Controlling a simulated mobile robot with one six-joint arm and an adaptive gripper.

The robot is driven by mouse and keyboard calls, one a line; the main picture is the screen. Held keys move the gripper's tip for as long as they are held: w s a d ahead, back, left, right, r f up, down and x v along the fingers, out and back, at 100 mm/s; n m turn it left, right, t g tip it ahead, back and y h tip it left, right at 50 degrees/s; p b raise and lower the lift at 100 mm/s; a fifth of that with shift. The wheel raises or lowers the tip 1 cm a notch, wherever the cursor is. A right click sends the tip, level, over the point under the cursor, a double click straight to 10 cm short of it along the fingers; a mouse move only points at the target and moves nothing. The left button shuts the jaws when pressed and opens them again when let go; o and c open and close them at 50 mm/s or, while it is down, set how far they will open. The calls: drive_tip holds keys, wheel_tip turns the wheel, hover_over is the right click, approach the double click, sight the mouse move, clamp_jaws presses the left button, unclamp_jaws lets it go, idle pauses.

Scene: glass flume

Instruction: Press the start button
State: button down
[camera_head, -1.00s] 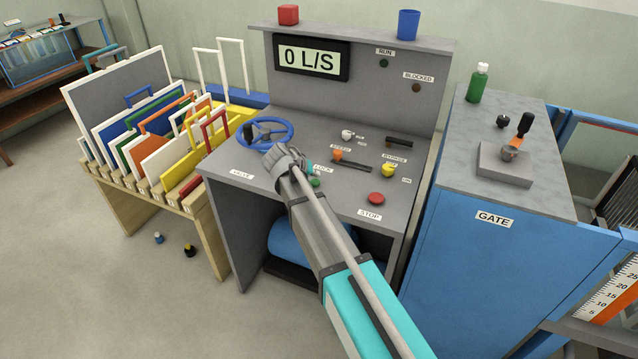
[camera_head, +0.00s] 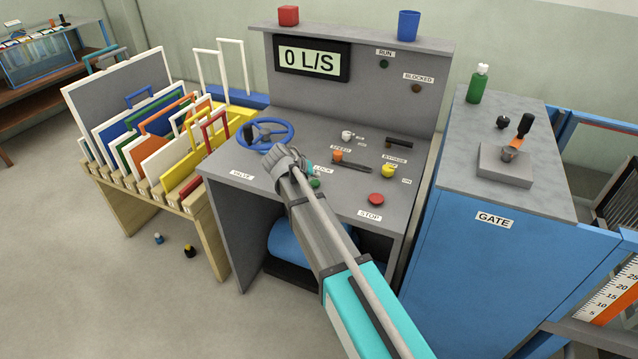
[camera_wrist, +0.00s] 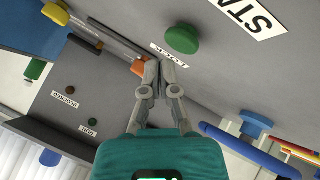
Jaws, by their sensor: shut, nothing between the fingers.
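The start button is a round green button (camera_wrist: 182,39) on the grey console top, beside a white label (camera_wrist: 248,14) of which only "STA" shows in the wrist view. In the head view a small part of the green button (camera_head: 314,183) shows just right of my arm, and its label is hidden. My gripper (camera_wrist: 160,66) is shut and empty. In the wrist view its fingertips appear just below the button, near the LOCK label (camera_wrist: 169,54) and an orange knob (camera_wrist: 139,67). I cannot tell how high the fingertips are above the panel.
The red stop button (camera_head: 376,198) and a yellow knob (camera_head: 389,171) are to the right on the console. A blue valve wheel (camera_head: 265,134) stands at its left. The display (camera_head: 311,60) reads 0 L/S. The blue gate cabinet (camera_head: 490,260) stands right of the console.

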sight(315, 183)
drive_tip(key=shift+f, duration=0.15)
drive_tip(key=shift+w+f+b, duration=0.15)
drive_tip(key=shift+f+b, duration=0.15)
drive_tip(key=shift+b, duration=0.15)
drive_tip(key=shift+f+b, duration=0.5)
idle(1.1)
drive_tip(key=shift+r, duration=0.15)
drive_tip(key=shift+r+p, duration=0.85)
drive_tip(key=shift+p, duration=0.15)
wheel_tip(315, 183, up, 6)
drive_tip(key=p, duration=0.6)
